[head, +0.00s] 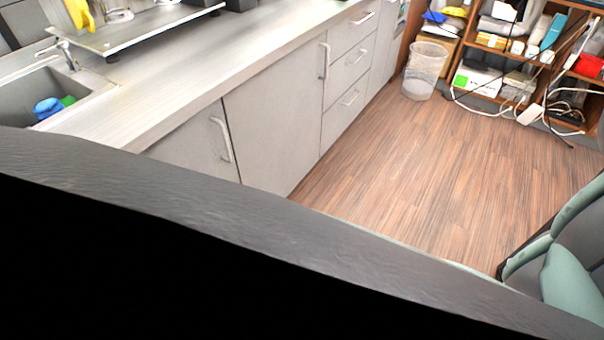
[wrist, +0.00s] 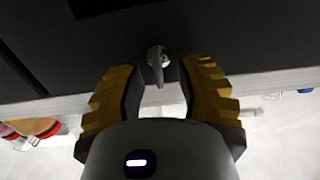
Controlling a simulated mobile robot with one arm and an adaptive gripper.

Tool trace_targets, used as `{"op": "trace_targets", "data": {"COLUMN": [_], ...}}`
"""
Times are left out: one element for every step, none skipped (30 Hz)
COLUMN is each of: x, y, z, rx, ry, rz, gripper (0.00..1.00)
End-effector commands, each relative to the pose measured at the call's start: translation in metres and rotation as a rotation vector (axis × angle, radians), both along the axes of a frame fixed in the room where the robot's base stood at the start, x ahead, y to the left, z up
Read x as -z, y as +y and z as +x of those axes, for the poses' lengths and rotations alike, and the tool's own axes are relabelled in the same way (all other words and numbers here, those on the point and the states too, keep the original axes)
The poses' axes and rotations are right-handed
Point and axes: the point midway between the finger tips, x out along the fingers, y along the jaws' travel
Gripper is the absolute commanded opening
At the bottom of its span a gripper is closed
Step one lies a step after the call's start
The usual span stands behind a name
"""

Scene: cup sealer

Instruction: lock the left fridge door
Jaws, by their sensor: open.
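In the wrist view, my gripper (wrist: 159,72) is open, with one yellow-ridged finger on each side. Between the fingertips is a small metallic key-like piece (wrist: 157,62) at a lock on a dark panel (wrist: 230,40). The fingers stand on either side of this piece with a gap around it. The dark panel looks like the fridge front, but I cannot tell which door it is. My gripper and the lock do not show in the head view.
In the head view, a grey counter (head: 200,65) with a sink (head: 30,95) runs above cabinets (head: 270,125). A waste bin (head: 424,72) stands by cluttered shelves (head: 520,55). The wooden floor (head: 410,160) is open. A green chair (head: 570,270) is at lower right. A large dark surface (head: 250,225) crosses the foreground.

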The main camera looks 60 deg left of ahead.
Motion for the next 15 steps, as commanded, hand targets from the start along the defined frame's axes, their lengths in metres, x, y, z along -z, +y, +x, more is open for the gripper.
{"op": "trace_targets", "data": {"x": [0.0001,0.0003,0.0004,0.0005,0.0006,0.0006,0.0007,0.0006,0.0007,0.0007,0.0006,0.0006,0.0005,0.0004,0.0005], "y": [-0.0035,-0.0050,-0.0065,-0.0074,-0.0081,-0.0087,-0.0090,-0.0091,-0.0091,-0.0090,-0.0090,-0.0088,-0.0088,-0.0089,-0.0088], "z": [0.0012,0.0015,0.0020,0.0022,0.0023,0.0024,0.0025,0.0026,0.0026,0.0026,0.0026,0.0027,0.0027,0.0028,0.0028], "rx": [0.001,0.001,0.002,0.002,0.002,0.002,0.002,0.002,0.002,0.002,0.002,0.002,0.002,0.002,0.001], "ry": [0.000,-0.001,-0.001,-0.001,0.000,0.001,0.001,0.001,0.001,0.001,0.001,0.001,0.000,0.000,0.000], "rz": [0.000,0.001,0.001,0.001,0.002,0.002,0.002,0.002,0.002,0.002,0.002,0.002,0.001,0.001,0.001], "gripper": [0.34,0.34,0.34,0.34,0.34,0.34,0.34,0.34,0.34,0.34,0.34,0.34,0.34,0.39,0.35]}}
